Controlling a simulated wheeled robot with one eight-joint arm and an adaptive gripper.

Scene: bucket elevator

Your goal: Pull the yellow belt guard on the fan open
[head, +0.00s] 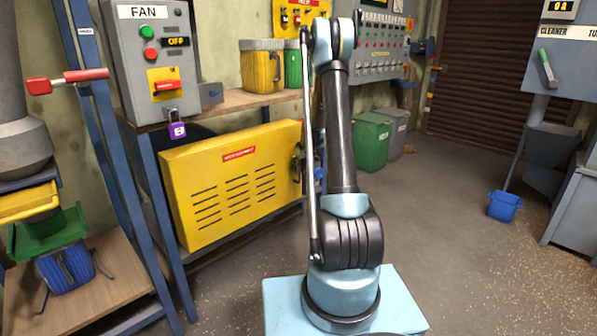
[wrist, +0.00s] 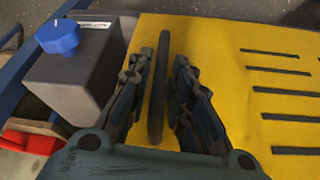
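The yellow belt guard (head: 225,185) is a slotted box-like panel with a red label, under the bench at the left of the head view. It looks closed. In the wrist view its yellow face (wrist: 235,60) fills the middle and right. A dark bar handle (wrist: 159,90) stands on it. My gripper (wrist: 167,75) has one finger on each side of this handle, with thin yellow gaps showing between fingers and bar, so it looks open around the handle. In the head view my gripper (head: 298,163) is at the guard's right edge, partly hidden by my arm.
The FAN control box (head: 155,50) with a purple padlock (head: 177,126) stands above the guard. In the wrist view a grey box with a blue knob (wrist: 57,37) sits left of the handle.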

